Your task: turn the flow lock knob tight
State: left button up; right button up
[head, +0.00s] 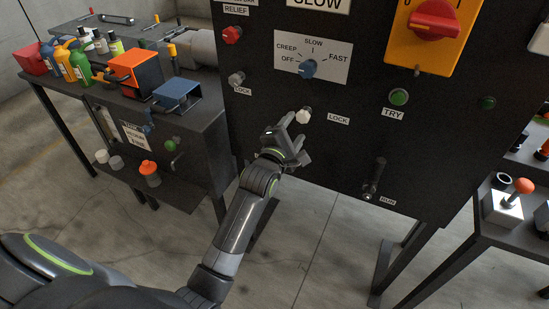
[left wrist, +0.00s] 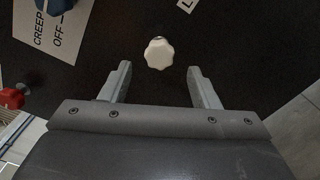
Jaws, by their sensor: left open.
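The flow lock knob appears to be the white lobed knob (head: 303,116) on the black panel, left of a LOCK label (head: 338,119) and below the blue speed dial (head: 308,69). In the left wrist view the white knob (left wrist: 159,53) is centred just beyond the fingertips, between their lines. My left gripper (head: 299,150) is open and empty, just below the knob in the head view; its two fingers (left wrist: 159,72) also show in the left wrist view, apart from the knob. My right gripper is in neither view.
A grey knob (head: 236,79) with another LOCK label and a red knob (head: 231,35) are at the panel's left. A green TRY button (head: 399,97), a lever (head: 374,180) and a red rotary switch (head: 434,20) are to the right. A cluttered bench (head: 190,125) stands left.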

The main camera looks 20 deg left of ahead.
pick_arm(q)
jog(key=s+b, duration=0.1)
jog(key=s, duration=1.1)
jog(key=shift+s+a, duration=0.2)
jog(key=shift+s, duration=0.05)
